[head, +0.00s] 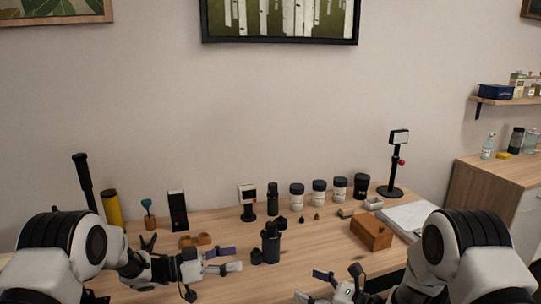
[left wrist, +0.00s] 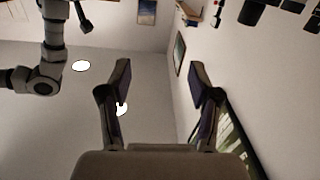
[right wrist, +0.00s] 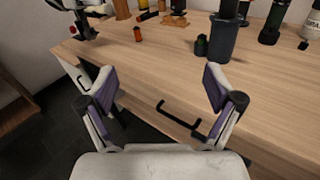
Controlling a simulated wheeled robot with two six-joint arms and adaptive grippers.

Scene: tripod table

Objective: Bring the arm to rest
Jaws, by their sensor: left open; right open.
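My left gripper (head: 238,259) is open and empty over the left-middle of the table, its fingers pointing right in the head view. In the left wrist view, nothing is between its fingers (left wrist: 162,68); walls and a picture show beyond. My right gripper (head: 306,285) is open and empty at the front edge of the table, its fingers pointing left. In the right wrist view, the table front with a black drawer handle (right wrist: 178,119) shows between its fingers (right wrist: 158,72). Neither gripper holds anything.
A dark canister (head: 271,245) and a small black piece (head: 257,257) stand just right of my left gripper. A wooden box (head: 371,233) stands at right. Several jars, including a white one (head: 297,198), line the back. The table (head: 320,245) is bare at middle right.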

